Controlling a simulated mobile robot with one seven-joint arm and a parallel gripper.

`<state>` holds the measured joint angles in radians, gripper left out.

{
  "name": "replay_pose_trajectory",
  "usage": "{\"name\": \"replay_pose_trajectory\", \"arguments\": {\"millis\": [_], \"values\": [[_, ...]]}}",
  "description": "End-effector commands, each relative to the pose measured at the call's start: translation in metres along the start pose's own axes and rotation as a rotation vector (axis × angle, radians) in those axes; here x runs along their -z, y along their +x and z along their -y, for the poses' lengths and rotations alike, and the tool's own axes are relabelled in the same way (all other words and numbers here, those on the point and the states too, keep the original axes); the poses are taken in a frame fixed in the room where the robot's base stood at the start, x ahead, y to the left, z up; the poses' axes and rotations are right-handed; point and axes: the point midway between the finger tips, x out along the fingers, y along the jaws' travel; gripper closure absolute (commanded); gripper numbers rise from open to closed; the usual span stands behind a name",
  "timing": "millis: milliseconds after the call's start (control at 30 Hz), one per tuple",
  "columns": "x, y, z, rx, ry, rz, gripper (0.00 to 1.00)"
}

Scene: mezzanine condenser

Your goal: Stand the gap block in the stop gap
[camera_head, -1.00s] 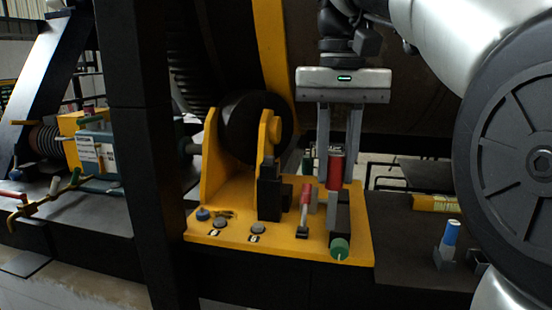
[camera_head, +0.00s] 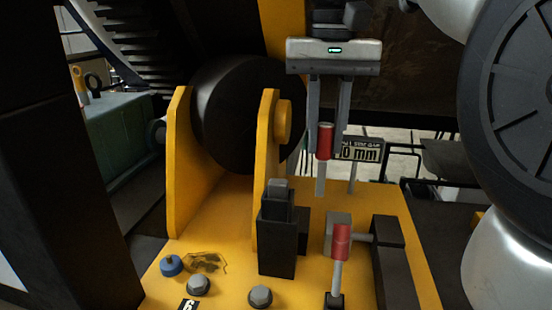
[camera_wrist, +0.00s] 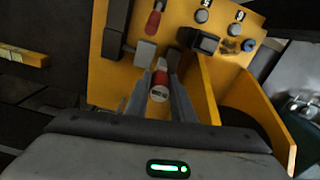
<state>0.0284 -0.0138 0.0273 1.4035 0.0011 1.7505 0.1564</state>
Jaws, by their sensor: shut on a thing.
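My gripper (camera_head: 327,150) is shut on a red cylindrical grip with a grey shank below it, which I take to be the gap block (camera_head: 325,142). It hangs upright above the yellow base plate (camera_head: 225,255). The red grip also shows between the fingers in the wrist view (camera_wrist: 160,86). In the head view, its lower end is above and between a black upright block (camera_head: 278,240) and a small grey block (camera_head: 338,226). The space between those two blocks appears to be the stop gap. Whether the shank's end touches anything cannot be told.
A red-handled lever (camera_head: 340,243) stands in front of the grey block. A black bar (camera_head: 393,260) lies to its right. A yellow bracket (camera_head: 265,170) and dark roller (camera_head: 235,115) stand left of my gripper. A "10 mm" sign (camera_head: 362,150) is behind. Bolts (camera_head: 260,297) sit in front.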

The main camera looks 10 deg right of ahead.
Motion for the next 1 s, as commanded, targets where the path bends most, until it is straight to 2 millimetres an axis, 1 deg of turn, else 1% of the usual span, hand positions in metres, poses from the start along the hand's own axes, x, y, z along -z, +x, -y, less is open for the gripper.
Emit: {"name": "replay_pose_trajectory", "arguments": {"millis": [33,100,233,400,800,1000], "values": [[-0.001,0.023,0.0,0.0,0.0,0.003,1.0],[-0.001,0.042,0.0,0.0,0.0,0.003,1.0],[-0.001,0.07,0.0,0.0,0.0,0.002,1.0],[-0.002,0.095,0.0,0.0,0.0,0.0,1.0],[-0.002,0.119,0.0,0.0,0.0,-0.001,1.0],[-0.002,0.12,0.0,0.0,0.0,-0.001,1.0]]}}
